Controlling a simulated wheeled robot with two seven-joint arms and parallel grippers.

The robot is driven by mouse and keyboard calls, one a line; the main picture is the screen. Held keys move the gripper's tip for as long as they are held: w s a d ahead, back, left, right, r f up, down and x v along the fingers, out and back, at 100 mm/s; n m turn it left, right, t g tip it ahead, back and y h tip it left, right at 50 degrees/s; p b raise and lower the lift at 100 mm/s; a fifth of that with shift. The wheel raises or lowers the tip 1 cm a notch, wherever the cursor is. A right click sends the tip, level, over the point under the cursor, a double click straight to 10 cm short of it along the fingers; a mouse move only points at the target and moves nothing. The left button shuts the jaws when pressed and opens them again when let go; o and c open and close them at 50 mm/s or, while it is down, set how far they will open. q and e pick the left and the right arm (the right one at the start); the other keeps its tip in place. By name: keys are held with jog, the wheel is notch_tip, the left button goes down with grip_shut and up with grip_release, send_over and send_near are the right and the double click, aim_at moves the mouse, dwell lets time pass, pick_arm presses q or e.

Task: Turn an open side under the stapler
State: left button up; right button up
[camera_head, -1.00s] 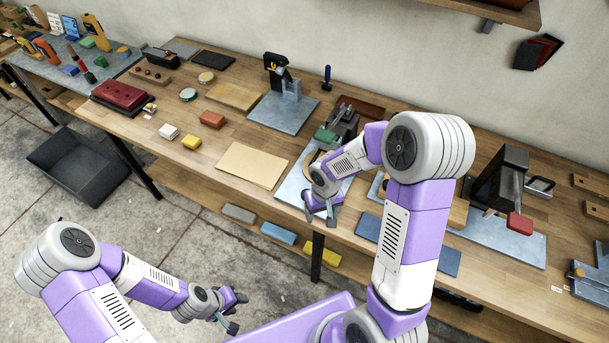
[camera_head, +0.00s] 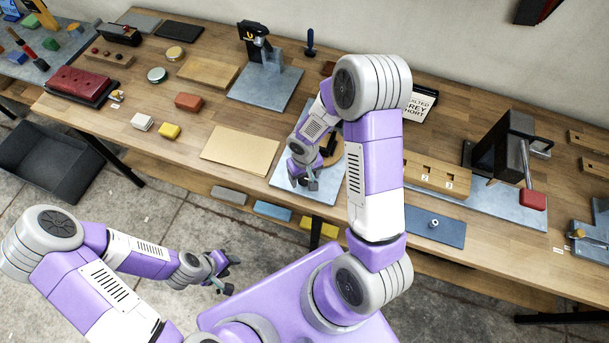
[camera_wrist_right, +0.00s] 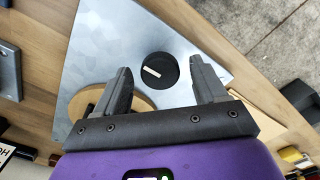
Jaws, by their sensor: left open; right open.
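A black tool with a yellow mark (camera_head: 252,38), which looks like the stapler, stands on a grey metal plate (camera_head: 262,92) at the back of the bench. My right gripper (camera_head: 305,181) is open and points down over another metal plate (camera_head: 283,181). In the right wrist view its spread fingers (camera_wrist_right: 163,68) stand either side of a round black knob (camera_wrist_right: 160,70) with a white bar. I cannot tell whether they touch it. A wooden disc (camera_wrist_right: 125,100) lies partly hidden behind the fingers. My left gripper (camera_head: 226,273) is open and empty, off the bench's front. No open side is clearly recognisable.
A tan sheet (camera_head: 240,152) lies left of the right gripper. Several coloured blocks lie further left. A black press with a red handle (camera_head: 533,199) and a slotted wooden block (camera_head: 438,174) stand to the right. My right arm hides the bench behind it.

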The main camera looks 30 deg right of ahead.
jog(key=c, duration=1)
jog(key=shift+c, duration=0.2)
jog(key=shift+n, duration=0.3)
jog(key=n+b, duration=0.1)
jog(key=n, duration=0.6)
jog(key=shift+n, duration=0.4)
jog(key=n, duration=0.4)
jog(key=shift+w+n+p, duration=0.1)
jog(key=shift+n+p, duration=0.5)
jog(key=shift+n, duration=2.2)
